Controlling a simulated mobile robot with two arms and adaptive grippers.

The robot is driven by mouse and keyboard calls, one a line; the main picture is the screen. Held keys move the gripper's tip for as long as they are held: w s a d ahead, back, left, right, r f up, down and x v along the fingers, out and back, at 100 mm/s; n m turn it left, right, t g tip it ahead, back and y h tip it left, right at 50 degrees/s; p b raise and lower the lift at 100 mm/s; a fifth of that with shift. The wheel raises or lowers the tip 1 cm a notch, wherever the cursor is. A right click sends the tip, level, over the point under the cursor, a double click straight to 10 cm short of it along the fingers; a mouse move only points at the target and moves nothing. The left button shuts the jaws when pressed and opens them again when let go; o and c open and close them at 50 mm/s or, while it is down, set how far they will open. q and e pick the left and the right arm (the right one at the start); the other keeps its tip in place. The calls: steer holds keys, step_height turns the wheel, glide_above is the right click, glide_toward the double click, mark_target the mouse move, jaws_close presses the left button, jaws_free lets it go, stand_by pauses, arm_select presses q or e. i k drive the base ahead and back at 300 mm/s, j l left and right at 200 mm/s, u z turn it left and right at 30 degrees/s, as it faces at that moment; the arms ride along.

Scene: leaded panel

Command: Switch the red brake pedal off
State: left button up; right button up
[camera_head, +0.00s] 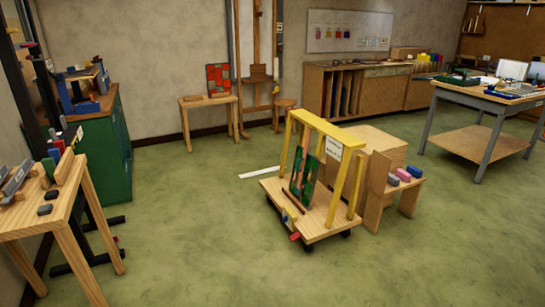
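A small red brake pedal (295,236) sticks out low at the front edge of a wheeled wooden cart (318,228) in the middle of the room. Its tilt is too small to tell. The cart carries a yellow frame (333,131) with a white label, and a green and red leaded panel (304,182) stands inside it. Neither of my grippers is in view.
A wooden table with blocks (404,175) stands close to the cart's right. A wooden workbench (58,205) is at the near left, beside a green cabinet (105,150). A large table (490,97) stands at the right. The green floor before the cart is clear.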

mark_target(297, 235)
steer(key=i+j+z, duration=0.2)
steer(key=j, duration=0.2)
steer(key=i+j+z, duration=0.2)
steer(key=j, duration=0.25)
steer(key=j+z, duration=0.2)
steer(key=j, duration=0.2)
steer(key=i+j+z, duration=0.25)
steer(key=j, duration=0.25)
steer(key=i+z, duration=0.2)
steer(key=i, duration=2.5)
